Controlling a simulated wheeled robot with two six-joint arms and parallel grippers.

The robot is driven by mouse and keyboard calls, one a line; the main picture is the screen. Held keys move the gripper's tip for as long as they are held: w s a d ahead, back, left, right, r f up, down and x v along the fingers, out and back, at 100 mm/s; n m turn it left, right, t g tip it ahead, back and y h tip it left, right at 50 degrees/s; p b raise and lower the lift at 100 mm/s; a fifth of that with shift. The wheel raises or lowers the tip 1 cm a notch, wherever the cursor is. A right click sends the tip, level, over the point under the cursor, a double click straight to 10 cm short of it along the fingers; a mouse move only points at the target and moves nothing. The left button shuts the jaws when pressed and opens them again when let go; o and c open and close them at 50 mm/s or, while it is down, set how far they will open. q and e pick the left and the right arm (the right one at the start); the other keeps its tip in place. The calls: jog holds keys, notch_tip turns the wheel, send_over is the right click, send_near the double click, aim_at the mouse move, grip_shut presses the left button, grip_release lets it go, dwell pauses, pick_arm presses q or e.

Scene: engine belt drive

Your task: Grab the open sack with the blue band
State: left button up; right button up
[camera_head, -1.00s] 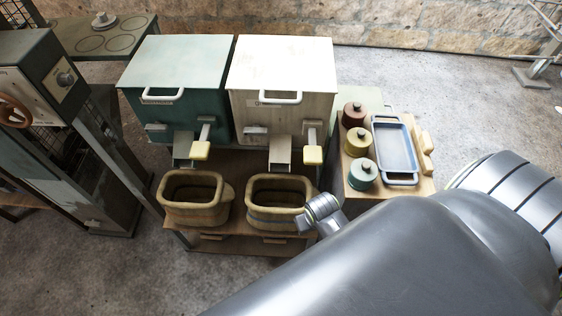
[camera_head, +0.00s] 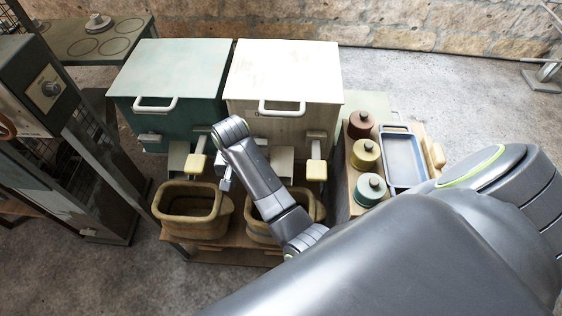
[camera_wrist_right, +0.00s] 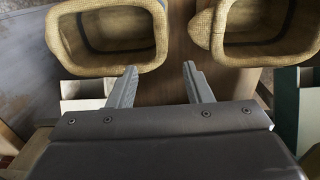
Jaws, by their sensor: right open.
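Two open woven sacks stand side by side in front of the bins. The sack with the blue band (camera_head: 256,232), below the white bin, is partly covered by my right arm in the head view. In the right wrist view it is the left sack (camera_wrist_right: 110,70), its mouth open and a dark bluish line inside. The other sack (camera_head: 190,226) is at the left, and at the right of the wrist view (camera_wrist_right: 228,55). My right gripper (camera_wrist_right: 159,80) is open and empty, its fingers apart below the gap between the sacks in that view. My left gripper is not in view.
A green bin (camera_head: 168,85) and a white bin (camera_head: 284,75) with handles and spouts stand behind the sacks. At the right, a side table holds several lidded jars (camera_head: 366,154) and a blue tray (camera_head: 404,160). A dark machine (camera_head: 80,140) stands at the left.

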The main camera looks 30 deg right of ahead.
aim_at(249, 201)
notch_tip(249, 201, down, 10)
jog(key=b, duration=0.2)
jog(key=shift+s+d+b, duration=0.1)
jog(key=shift+b, duration=0.25)
jog(key=shift+f+b, duration=0.95)
jog(key=shift+f, duration=1.9)
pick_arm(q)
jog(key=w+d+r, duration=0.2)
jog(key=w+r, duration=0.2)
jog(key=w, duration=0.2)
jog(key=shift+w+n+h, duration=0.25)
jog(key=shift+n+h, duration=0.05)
pick_arm(e)
jog(key=shift+f, duration=0.75)
grip_shut()
